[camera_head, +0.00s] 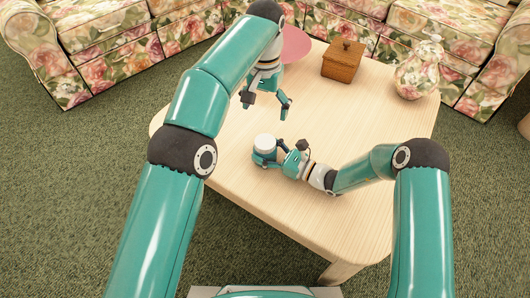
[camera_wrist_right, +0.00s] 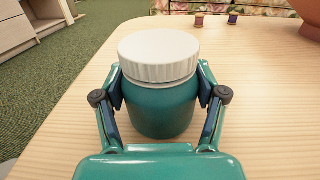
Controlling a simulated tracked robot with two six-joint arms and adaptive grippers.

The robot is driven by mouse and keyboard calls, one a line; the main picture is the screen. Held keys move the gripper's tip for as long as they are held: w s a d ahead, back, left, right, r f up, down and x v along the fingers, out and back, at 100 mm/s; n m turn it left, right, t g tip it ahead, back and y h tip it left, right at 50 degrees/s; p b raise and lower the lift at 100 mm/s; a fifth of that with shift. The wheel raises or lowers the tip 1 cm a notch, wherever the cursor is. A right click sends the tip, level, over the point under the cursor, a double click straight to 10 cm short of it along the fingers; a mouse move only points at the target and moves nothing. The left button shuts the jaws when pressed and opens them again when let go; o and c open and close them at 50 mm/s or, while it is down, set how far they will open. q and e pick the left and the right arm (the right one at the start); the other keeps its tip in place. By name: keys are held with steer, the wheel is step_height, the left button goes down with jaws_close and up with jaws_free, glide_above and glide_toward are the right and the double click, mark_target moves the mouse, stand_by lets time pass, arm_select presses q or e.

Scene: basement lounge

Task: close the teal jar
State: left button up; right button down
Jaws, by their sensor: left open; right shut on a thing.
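The teal jar (camera_wrist_right: 160,110) stands upright on the table, with a ribbed white lid (camera_wrist_right: 158,55) resting level on its top. I cannot tell whether the lid is tight. The lid also shows in the head view (camera_head: 265,141), where the jar's body is mostly hidden by my right gripper. My right gripper (camera_head: 266,157) is shut on the jar's body, one finger on each side below the lid, as the right wrist view shows. My left gripper (camera_head: 267,103) is open and empty, fingers pointing down, beyond the jar and apart from the lid.
Two small dark containers (camera_wrist_right: 199,19) (camera_wrist_right: 232,18) stand at the far side. Floral sofas (camera_head: 110,35) border the table.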

jaws_free()
stand_by(0.3)
steer(key=v, duration=1.2)
steer(key=shift+f, duration=0.25)
